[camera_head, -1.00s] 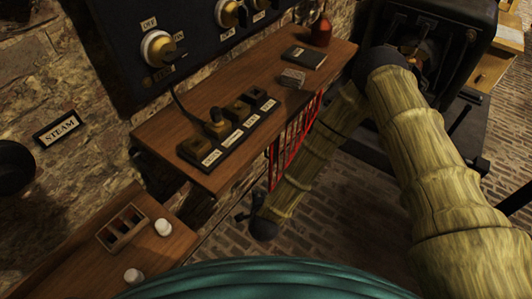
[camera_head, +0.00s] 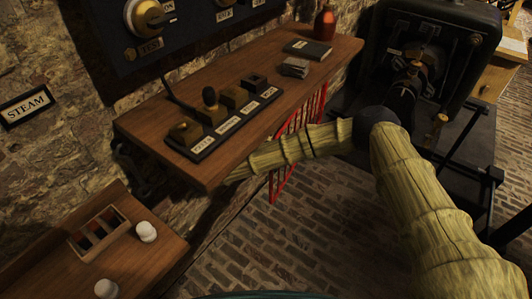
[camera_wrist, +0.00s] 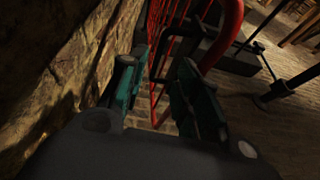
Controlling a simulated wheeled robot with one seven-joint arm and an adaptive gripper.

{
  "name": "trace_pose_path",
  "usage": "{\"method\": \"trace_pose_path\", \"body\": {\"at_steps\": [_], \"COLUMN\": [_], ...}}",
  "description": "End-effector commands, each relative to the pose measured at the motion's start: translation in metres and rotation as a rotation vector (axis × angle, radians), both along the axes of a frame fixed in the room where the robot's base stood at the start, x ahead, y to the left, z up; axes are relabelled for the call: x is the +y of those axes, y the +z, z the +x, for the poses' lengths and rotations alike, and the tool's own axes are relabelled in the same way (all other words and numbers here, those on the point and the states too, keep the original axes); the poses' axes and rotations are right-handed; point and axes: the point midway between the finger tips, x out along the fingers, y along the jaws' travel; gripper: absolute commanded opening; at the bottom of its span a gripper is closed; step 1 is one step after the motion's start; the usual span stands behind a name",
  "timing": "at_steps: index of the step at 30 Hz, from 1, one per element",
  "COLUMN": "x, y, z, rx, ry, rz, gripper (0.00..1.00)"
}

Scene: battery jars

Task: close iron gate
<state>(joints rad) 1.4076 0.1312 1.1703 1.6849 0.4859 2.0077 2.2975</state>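The red iron gate (camera_head: 285,180) stands below the wooden shelf in the head view, partly hidden by the shelf and my arm. In the wrist view its thick curved frame tube (camera_wrist: 226,38) is at the upper right, with thin red bars to the left of it. My gripper (camera_wrist: 162,60) shows two teal fingers spread apart. Gate bars show in the gap between and beyond the fingers; I cannot tell whether they touch. In the head view the gripper is hidden under the shelf.
The wooden shelf (camera_head: 160,125) hangs above my forearm and holds a switch block (camera_head: 228,113), a dark book (camera_head: 308,48) and a red bottle (camera_head: 325,22). A brick wall (camera_wrist: 50,70) is close left of the gripper. A black machine (camera_head: 440,45) stands right; the brick floor is open.

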Motion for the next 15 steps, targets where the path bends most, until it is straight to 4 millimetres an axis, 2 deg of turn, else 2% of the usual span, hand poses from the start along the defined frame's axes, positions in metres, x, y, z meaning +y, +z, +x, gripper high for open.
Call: {"method": "trace_pose_path", "body": {"at_steps": [6,15], "x": [-0.016,-0.032], "y": [-0.017,-0.027], "z": [0.017,0.039], "rx": [0.003,0.002], "ry": [-0.001,0.001], "rz": [-0.001,-0.001], "gripper": [0.32,0.32]}}
